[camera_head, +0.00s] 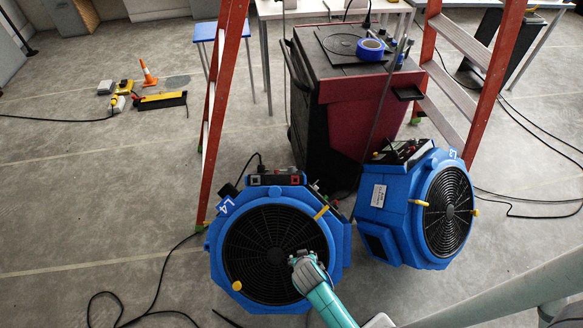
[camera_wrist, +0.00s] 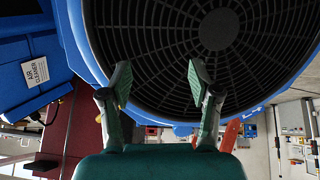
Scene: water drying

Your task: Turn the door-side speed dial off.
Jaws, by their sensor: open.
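Two blue air cleaners stand on the floor: a left one (camera_head: 216,250) marked L4 and a right one (camera_head: 400,195). Each has a round black grille and a dark control panel on top, the left panel (camera_head: 275,179) and the right panel (camera_head: 400,152). Small knobs and red parts show on the panels, but I cannot tell which is the speed dial, its setting, or which unit is door-side. My gripper (camera_head: 308,270) is in front of the left unit's grille. In the wrist view my gripper (camera_wrist: 160,82) is open and empty, with the grille (camera_wrist: 165,50) beyond its fingers.
A red-and-black cabinet (camera_head: 350,110) stands behind the units, with blue tape (camera_head: 370,48) on top. Orange ladder legs (camera_head: 222,100) rise on both sides. A black cable (camera_head: 160,285) lies on the floor at left. A small cone (camera_head: 148,73) stands farther back. The left floor is mostly open.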

